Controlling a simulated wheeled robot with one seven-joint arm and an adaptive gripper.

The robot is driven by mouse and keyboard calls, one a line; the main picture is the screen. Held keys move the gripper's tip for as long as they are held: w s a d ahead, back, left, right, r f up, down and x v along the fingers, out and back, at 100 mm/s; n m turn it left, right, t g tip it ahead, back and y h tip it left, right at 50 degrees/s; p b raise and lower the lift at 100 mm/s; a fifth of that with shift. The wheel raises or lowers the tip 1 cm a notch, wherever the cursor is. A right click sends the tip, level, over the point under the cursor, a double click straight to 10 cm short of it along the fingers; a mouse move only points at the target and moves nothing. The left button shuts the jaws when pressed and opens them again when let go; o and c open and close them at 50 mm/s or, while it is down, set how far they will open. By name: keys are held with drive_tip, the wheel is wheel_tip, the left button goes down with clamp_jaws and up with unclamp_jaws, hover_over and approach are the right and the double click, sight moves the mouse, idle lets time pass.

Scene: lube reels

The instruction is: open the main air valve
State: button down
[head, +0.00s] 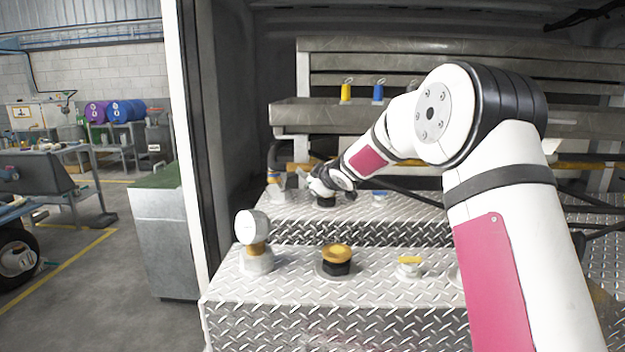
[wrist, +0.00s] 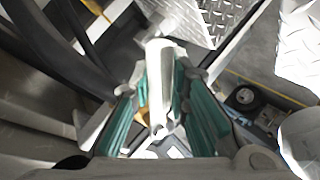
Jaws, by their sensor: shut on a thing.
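My gripper (head: 283,185) reaches to the left end of the rear diamond-plate step, small and partly hidden by its own wrist in the head view. In the wrist view, my gripper (wrist: 165,110) has its teal-padded fingers on either side of a pale grey bar-like handle (wrist: 160,75), and is shut on it. The handle looks like that of the air valve; its base and how far it is turned cannot be made out. A blue and yellow fitting (head: 273,158) stands right behind the gripper in the head view.
The front step (head: 300,288) carries a white gauge (head: 252,228), a yellow-topped black cap (head: 337,258) and a small yellow-handled fitting (head: 409,266). A steel shelf (head: 330,112) is behind. A door post (head: 196,150) stands left of the steps. Dark hoses (wrist: 75,55) lie beside the gripper.

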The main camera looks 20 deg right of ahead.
drive_tip(key=shift+s+d+r+n+g+h+p, duration=0.1)
drive_tip(key=shift+d+r+n+g+h+p, duration=0.15)
drive_tip(key=shift+r+n+h+p, duration=0.25)
drive_tip(key=shift+s+d+r+n+g+h+p, duration=0.1)
drive_tip(key=shift+r+n+g+h+p, duration=0.3)
drive_tip(key=shift+n, duration=0.2)
drive_tip(key=shift+d+r+n+g+h, duration=0.25)
drive_tip(key=shift+r+n+g+h, duration=0.2)
drive_tip(key=shift+r+n+h, duration=0.65)
drive_tip(key=shift+f, duration=0.1)
drive_tip(key=c, duration=1.5)
unclamp_jaws()
drive_tip(key=shift+v, duration=5.95)
drive_tip(key=shift+a, duration=0.2)
